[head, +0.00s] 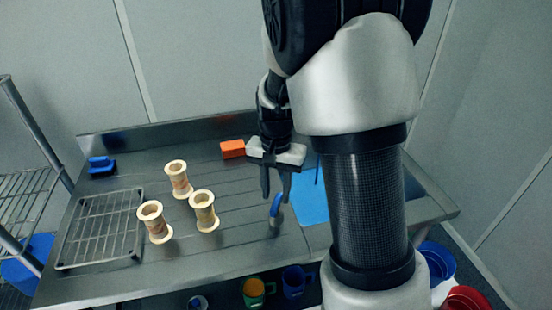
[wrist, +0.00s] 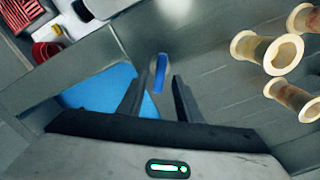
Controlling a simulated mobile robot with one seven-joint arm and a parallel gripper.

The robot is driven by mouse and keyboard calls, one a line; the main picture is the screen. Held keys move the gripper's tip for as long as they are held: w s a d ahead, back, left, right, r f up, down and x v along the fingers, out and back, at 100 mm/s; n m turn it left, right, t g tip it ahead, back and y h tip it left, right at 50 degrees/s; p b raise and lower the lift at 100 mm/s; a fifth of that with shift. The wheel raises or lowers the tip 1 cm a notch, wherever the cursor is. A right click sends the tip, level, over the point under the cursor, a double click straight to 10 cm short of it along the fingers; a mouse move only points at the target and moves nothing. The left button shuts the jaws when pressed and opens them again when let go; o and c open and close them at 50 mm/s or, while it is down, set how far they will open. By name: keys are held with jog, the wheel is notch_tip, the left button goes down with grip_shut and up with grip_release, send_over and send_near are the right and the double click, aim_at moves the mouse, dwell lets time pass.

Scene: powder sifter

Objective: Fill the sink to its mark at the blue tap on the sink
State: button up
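The blue tap (head: 276,206) stands on the grey metal counter, near its front edge. It also shows in the wrist view (wrist: 160,74) as a blue lever on a short grey base, between my fingertips in the picture. My gripper (head: 276,196) is open and empty, pointing down above the tap; I cannot tell if a finger touches it. A flat blue area (head: 309,198) lies right of the tap, partly behind my arm, and also in the wrist view (wrist: 108,93). I cannot tell if it is the sink's water or a mat. No fill mark is visible.
Three wooden spools (head: 205,211) stand left of the tap, by a wire rack (head: 101,228). An orange block (head: 232,149) and a blue object (head: 101,165) lie at the back. Green (head: 254,289) and blue (head: 294,281) mugs are below the front edge.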

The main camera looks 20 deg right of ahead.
aim_at(276, 201)
notch_tip(276, 201, up, 15)
jog(key=p, duration=0.1)
jog(key=shift+f, duration=0.15)
jog(key=shift+w, duration=0.1)
dwell(2.5)
